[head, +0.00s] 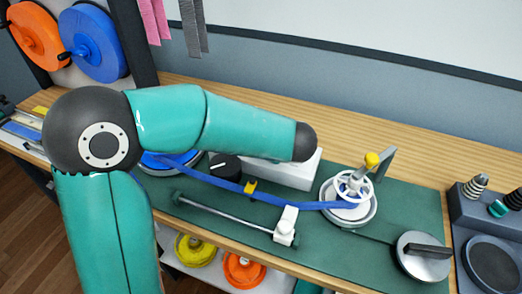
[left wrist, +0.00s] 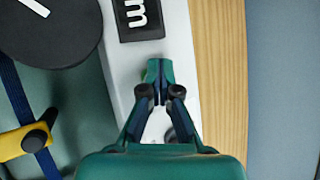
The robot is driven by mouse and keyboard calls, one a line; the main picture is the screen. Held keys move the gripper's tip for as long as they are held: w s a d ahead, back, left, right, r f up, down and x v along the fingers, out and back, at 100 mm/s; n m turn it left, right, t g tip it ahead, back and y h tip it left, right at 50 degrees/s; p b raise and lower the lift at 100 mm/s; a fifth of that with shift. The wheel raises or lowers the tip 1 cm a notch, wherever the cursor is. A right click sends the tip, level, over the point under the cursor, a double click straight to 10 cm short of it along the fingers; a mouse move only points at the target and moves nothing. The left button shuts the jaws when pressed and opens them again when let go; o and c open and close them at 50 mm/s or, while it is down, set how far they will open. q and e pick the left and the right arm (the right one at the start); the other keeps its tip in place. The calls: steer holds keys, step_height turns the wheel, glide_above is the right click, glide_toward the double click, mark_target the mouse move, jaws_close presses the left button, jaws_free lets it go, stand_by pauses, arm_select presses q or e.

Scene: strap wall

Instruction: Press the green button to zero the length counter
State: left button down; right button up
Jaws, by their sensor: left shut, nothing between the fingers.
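The length counter is a white box (head: 290,175) on the green mat, partly hidden behind my left arm in the head view. In the left wrist view its white top (left wrist: 120,85) runs under my left gripper (left wrist: 155,82), and part of a black display (left wrist: 138,20) with a letter "m" shows. The gripper is shut and empty, with its fingertips over the white top just below the display. In the head view the arm hides this gripper. My right gripper is not in view.
A black knob (left wrist: 45,30) with a white mark is left of the counter. A blue strap (head: 225,185) with a yellow clip (head: 250,188) runs in front to a white spoked wheel (head: 350,190). A metal rod (head: 222,218) lies nearer. Wooden bench (head: 400,150) behind is clear.

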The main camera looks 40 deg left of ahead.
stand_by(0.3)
arm_select(q)
steer(key=shift+r+p, duration=0.7)
steer(key=shift+r, duration=0.2)
steer(key=shift+r, duration=0.1)
steer(key=shift+r+p, duration=1.9)
steer(key=shift+r, duration=0.5)
